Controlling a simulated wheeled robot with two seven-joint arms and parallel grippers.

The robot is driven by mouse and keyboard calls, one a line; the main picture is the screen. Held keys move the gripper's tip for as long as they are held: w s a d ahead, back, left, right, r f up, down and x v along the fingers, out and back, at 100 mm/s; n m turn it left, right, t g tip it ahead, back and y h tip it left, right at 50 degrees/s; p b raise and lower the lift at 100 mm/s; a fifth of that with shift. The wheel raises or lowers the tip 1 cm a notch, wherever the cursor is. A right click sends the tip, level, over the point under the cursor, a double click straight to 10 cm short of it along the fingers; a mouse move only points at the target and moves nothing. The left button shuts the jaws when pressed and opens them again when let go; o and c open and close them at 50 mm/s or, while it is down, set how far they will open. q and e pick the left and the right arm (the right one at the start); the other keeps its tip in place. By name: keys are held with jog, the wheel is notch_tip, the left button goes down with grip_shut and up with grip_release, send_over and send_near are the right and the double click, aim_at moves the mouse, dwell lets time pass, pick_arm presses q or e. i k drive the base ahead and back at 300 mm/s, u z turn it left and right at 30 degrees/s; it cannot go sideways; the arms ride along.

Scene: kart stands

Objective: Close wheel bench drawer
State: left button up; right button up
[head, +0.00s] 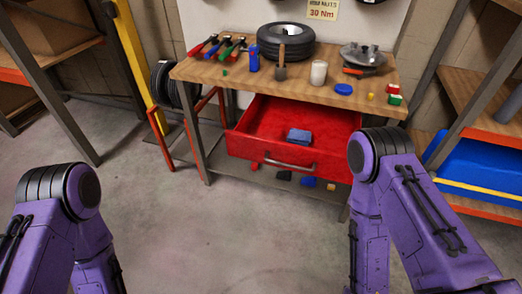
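The wheel bench (297,84) stands ahead with a wooden top and grey legs. Its red drawer (259,152) is pulled out toward me, below the top. A blue block-like item (299,136) lies inside the drawer. A grey bar handle (290,164) runs across the drawer front. My two purple arms come in at the lower left and lower right. Neither gripper shows in the head view. The right arm's elbow stands near the drawer's right end in the picture and covers part of that area.
On the bench top are a tyre (286,42), red, blue and green-handled tools, a blue can (254,58), a white cup (319,72) and a metal hub (362,54). Small items lie on the lower shelf (240,179). Shelving stands at both sides. The floor (200,235) ahead is clear.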

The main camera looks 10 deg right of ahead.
aim_at(260, 135)
jog(key=z, duration=0.15)
jog(key=i, duration=0.9)
jog(key=z, duration=1.5)
jog(key=k, duration=0.9)
jog(key=u, duration=0.2)
